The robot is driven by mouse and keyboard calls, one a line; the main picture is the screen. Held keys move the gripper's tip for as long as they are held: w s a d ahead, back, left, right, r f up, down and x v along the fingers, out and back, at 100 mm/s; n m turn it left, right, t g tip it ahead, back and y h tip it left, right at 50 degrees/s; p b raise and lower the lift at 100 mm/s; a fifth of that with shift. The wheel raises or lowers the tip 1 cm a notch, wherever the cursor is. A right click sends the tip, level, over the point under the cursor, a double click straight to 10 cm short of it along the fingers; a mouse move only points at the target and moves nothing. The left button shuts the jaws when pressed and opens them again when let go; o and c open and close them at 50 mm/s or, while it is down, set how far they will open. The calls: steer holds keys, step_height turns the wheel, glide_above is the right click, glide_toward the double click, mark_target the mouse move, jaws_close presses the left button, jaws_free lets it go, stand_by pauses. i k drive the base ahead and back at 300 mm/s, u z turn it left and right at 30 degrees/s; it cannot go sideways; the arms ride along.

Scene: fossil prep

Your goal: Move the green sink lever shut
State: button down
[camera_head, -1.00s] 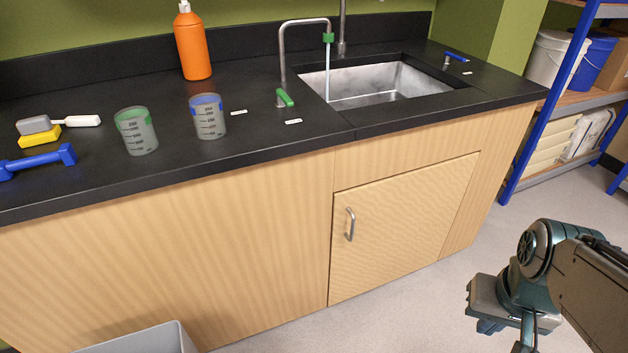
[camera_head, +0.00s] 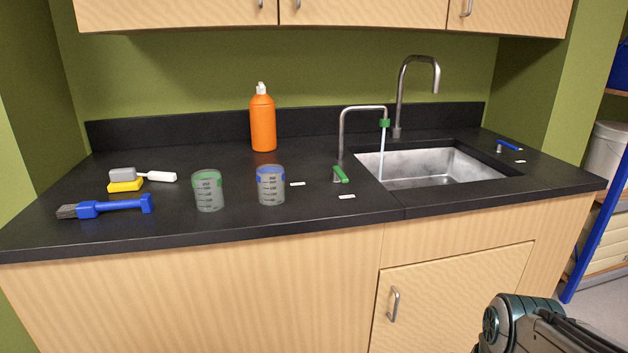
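The green sink lever (camera_head: 341,174) stands on the black counter left of the sink, on a small metal base. A thin faucet (camera_head: 362,108) with a green collar (camera_head: 384,123) rises behind it, and a stream of water (camera_head: 381,155) runs from it into the metal sink (camera_head: 430,168). A small white label (camera_head: 347,197) lies in front of the lever. My arm shows at the bottom right, well below and away from the lever. My gripper is outside the picture.
A blue lever (camera_head: 508,146) and a larger faucet (camera_head: 399,100) are also at the sink. Two beakers, green-banded (camera_head: 208,191) and blue-banded (camera_head: 271,186), stand left of the lever. An orange bottle (camera_head: 263,123) stands behind. A blue brush (camera_head: 105,206) lies at far left. Cabinets (camera_head: 370,14) hang above.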

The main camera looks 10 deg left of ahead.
mark_target(338, 174)
steer(key=u, duration=0.85)
steer(key=i, duration=0.6)
steer(key=z, duration=0.2)
